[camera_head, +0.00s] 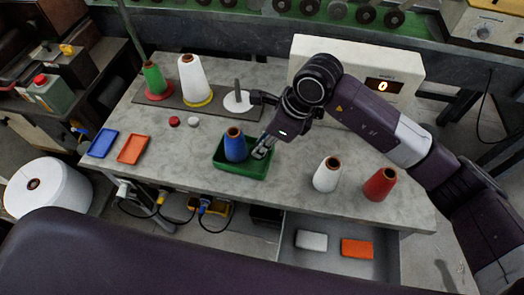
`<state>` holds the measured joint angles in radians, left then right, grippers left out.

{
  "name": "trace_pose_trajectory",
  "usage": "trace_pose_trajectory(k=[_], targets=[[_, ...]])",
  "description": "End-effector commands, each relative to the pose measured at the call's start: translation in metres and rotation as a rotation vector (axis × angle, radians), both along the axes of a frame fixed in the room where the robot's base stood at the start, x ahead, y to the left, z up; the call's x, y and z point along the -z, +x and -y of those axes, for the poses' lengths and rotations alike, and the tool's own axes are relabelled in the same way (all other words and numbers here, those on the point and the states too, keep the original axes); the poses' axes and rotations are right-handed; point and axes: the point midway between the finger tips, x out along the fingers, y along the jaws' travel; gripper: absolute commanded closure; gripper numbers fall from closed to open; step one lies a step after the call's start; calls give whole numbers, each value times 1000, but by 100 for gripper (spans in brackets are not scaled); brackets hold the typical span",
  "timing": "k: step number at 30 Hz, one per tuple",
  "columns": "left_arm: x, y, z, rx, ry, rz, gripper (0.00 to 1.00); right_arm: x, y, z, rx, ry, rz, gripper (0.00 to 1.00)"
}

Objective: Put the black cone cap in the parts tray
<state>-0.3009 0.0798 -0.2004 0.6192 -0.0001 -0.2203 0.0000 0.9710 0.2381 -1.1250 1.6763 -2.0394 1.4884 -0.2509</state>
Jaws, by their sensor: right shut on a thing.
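The green tray (244,169) lies near the middle of the grey table, with a blue yarn cone (235,146) upright in it. My right gripper (260,153) reaches down into the right side of this tray, beside the blue cone. It is shut on a small dark thing, which I take for the black cone cap; the fingers hide most of it. I cannot tell whether it touches the tray floor. No other black cap shows on the table. My left gripper is not in view.
White (327,174) and red (380,184) cones stand to the right. Blue (103,143) and orange (132,149) trays lie at left. A scale (320,52) stands behind. An open drawer (328,227) is below.

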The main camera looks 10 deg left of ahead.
Motion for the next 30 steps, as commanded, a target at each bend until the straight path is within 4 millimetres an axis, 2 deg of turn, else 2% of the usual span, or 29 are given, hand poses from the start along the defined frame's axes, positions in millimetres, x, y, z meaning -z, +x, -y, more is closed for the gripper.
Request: trace_pose_trajectory(k=[9,21,22,24,26,30], targets=[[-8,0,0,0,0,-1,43,39,-1,0,1,-2,-4,99],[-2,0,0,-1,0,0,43,47,0,0,0,0,0,99],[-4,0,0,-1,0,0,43,45,0,0,0,0,0,81],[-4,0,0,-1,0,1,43,45,0,0,0,0,0,73],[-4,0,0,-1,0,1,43,45,0,0,0,-1,0,67],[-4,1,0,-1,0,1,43,45,0,0,0,-1,0,67]])
